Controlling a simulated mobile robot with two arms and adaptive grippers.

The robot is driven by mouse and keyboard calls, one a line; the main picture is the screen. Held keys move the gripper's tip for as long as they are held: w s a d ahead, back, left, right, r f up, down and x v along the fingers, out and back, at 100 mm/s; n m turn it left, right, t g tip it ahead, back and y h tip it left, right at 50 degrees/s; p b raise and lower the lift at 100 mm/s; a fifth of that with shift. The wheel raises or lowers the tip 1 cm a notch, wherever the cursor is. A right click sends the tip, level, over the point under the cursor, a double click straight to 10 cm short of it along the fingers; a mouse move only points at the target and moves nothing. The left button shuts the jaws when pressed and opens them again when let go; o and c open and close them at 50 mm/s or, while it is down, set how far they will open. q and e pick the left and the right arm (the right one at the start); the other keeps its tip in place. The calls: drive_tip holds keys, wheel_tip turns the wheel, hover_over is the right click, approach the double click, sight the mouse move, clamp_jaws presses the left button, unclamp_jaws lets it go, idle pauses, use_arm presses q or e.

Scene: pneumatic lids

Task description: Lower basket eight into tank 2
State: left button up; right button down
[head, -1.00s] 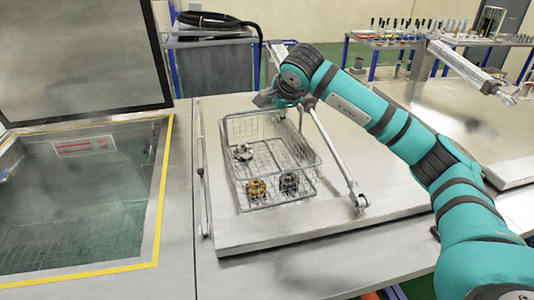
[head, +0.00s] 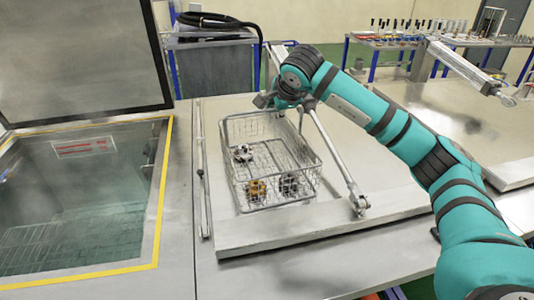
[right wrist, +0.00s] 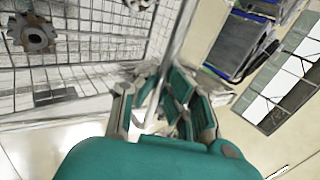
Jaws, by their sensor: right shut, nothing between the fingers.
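A wire basket (head: 268,160) stands upright on the closed steel lid (head: 330,215) in the middle of the head view. It holds a silver gear-like part, a brass one and a dark one; its wire mesh and parts also show in the right wrist view (right wrist: 70,50). My right gripper (head: 268,98) is at the basket's far rim, shut with nothing held; in the right wrist view the fingers (right wrist: 160,100) are beside the mesh. Whether it touches the rim is unclear. An open tank (head: 85,195) with yellow edging lies at left. No readable number identifies tank or basket. My left gripper is out of view.
The open tank's raised lid (head: 80,55) stands behind it. A metal strut (head: 335,155) rises beside the basket's right side, close to my right arm. Another closed lid (head: 450,115) lies at right. A bench with small tools (head: 425,35) is at the back.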

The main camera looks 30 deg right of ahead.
drive_tip(key=shift+w+r+p, duration=0.1)
drive_tip(key=shift+r+p, duration=0.75)
drive_tip(key=shift+r, duration=0.95)
